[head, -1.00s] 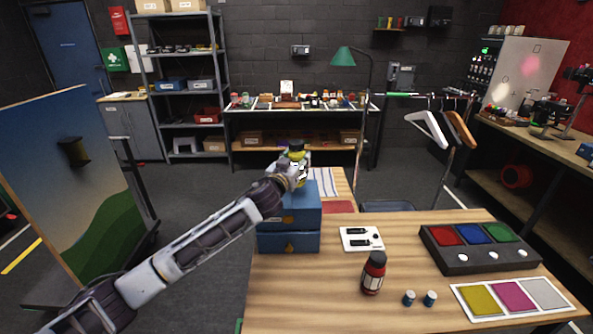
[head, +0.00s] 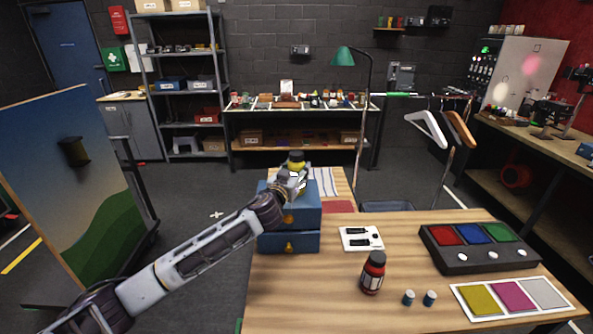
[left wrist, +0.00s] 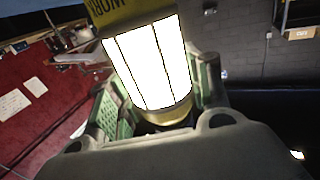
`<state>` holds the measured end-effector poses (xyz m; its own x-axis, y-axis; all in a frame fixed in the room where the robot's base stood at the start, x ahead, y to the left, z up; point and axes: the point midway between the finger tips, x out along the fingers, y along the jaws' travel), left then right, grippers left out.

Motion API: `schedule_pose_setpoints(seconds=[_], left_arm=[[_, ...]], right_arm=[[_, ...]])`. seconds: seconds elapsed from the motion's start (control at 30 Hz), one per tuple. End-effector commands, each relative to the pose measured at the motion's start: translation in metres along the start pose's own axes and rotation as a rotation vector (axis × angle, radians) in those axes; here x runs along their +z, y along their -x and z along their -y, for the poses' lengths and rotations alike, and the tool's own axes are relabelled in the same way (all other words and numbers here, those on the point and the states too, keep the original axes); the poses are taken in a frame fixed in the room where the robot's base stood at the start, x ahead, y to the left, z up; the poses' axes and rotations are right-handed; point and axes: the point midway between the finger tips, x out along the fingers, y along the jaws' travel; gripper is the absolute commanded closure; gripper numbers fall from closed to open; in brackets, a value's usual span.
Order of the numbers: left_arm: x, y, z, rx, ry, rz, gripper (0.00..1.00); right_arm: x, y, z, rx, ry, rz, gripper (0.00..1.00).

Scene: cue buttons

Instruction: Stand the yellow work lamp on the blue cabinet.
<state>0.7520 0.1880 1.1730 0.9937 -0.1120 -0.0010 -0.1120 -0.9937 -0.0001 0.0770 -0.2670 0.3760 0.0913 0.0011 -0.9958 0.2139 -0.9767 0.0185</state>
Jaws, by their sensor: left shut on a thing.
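The yellow work lamp (head: 297,161) has a dark cap and is in the grasp of my left gripper (head: 292,180). It looks roughly upright in the head view. In the left wrist view its bright white panels (left wrist: 150,65) stand between the two fingers of my left gripper (left wrist: 160,100). The blue cabinet (head: 290,241) has two drawers and stands at the left end of the wooden table. The lamp is over the cabinet's top, toward its back. The gripper hides the lamp's lower part, so I cannot tell whether it touches the cabinet. My right gripper is not in view.
A white switch plate (head: 361,239), a dark red bottle (head: 373,273) and two small blue-and-white cylinders stand right of the cabinet. A button box (head: 478,248) and a colour card (head: 513,297) lie farther right. A painted board (head: 75,200) stands at the left.

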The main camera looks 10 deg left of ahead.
Motion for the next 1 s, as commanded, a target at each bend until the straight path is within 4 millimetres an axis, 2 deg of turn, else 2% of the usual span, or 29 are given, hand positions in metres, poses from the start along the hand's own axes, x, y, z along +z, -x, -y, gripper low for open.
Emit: schedule_pose_setpoints(seconds=[0.13,0.17,0.3,0.87,1.0], left_arm=[[0.0024,0.0,-0.0002,0.0,0.001,-0.002,0.81],[0.0033,0.0001,-0.0001,0.0,0.0,0.0,0.49],[0.0026,0.0,-0.0001,0.0,0.0,0.0,0.31],[-0.0012,0.0,0.0,0.0,0.0,0.0,0.3],[0.0012,0.008,0.0003,-0.001,0.0,0.001,0.3]], right_arm=[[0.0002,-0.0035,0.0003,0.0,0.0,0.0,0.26],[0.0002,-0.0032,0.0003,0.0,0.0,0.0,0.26],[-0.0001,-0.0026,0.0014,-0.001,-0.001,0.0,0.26],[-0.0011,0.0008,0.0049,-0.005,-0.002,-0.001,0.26],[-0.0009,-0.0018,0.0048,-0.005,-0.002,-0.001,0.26]])
